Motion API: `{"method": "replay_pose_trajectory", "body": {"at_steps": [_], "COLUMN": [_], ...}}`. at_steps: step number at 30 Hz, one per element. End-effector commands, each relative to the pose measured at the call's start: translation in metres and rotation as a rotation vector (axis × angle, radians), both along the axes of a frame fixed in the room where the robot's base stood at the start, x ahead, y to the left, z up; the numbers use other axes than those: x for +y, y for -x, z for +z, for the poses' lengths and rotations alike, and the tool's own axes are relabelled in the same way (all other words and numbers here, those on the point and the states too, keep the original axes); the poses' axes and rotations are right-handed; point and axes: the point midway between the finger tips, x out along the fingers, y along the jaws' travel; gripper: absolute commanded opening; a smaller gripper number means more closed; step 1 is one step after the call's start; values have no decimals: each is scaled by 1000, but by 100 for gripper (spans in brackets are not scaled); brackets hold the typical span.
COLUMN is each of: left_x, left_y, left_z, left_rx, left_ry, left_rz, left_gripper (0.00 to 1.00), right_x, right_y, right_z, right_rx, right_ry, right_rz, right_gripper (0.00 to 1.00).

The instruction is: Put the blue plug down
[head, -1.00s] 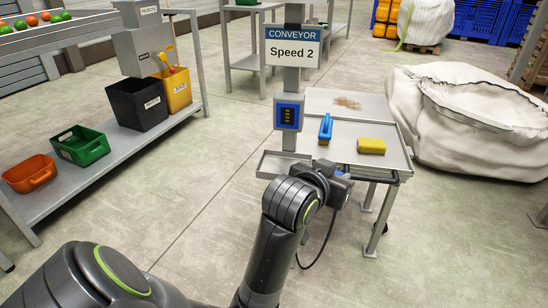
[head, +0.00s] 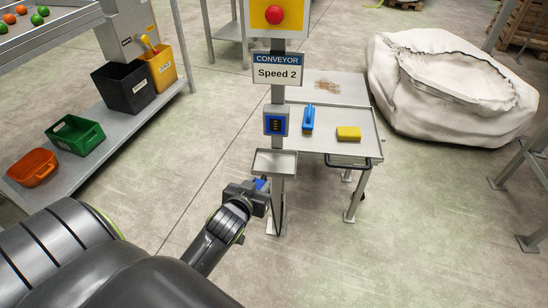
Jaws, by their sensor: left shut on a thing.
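My left gripper (head: 262,192) is shut on the blue plug (head: 263,184), of which only a small blue part shows past the dark jaws. The gripper is just in front of and below a small shallow grey tray (head: 275,170) on the post, apart from it as far as I can tell. A dark cable (head: 284,212) hangs down near the post. A blue-faced socket box (head: 276,123) sits on the post above the tray. My right gripper is not in view.
A metal table (head: 325,105) beside the post bears a blue-handled tool (head: 308,118), a yellow sponge (head: 349,133) and brown debris. Above is the conveyor sign (head: 278,68) and a red button (head: 274,15). A white bulk bag (head: 440,90) stands right. The small tray looks empty.

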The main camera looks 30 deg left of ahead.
Motion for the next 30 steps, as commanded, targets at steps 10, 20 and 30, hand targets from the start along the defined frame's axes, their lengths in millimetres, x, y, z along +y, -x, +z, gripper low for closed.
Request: {"method": "replay_pose_trajectory", "body": {"at_steps": [10, 20, 30], "left_x": [11, 29, 48], "left_y": [12, -65, -141], "left_z": [-1, -1, -2], "left_rx": [2, -1, 1], "left_ry": [0, -2, 0], "left_rz": [-7, -7, -5], "left_gripper": [7, 7, 7], "right_x": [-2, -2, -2], "right_y": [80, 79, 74], "right_z": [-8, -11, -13], "right_rx": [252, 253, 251], "right_ry": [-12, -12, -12], "right_rz": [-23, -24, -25], "right_gripper": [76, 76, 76]}}
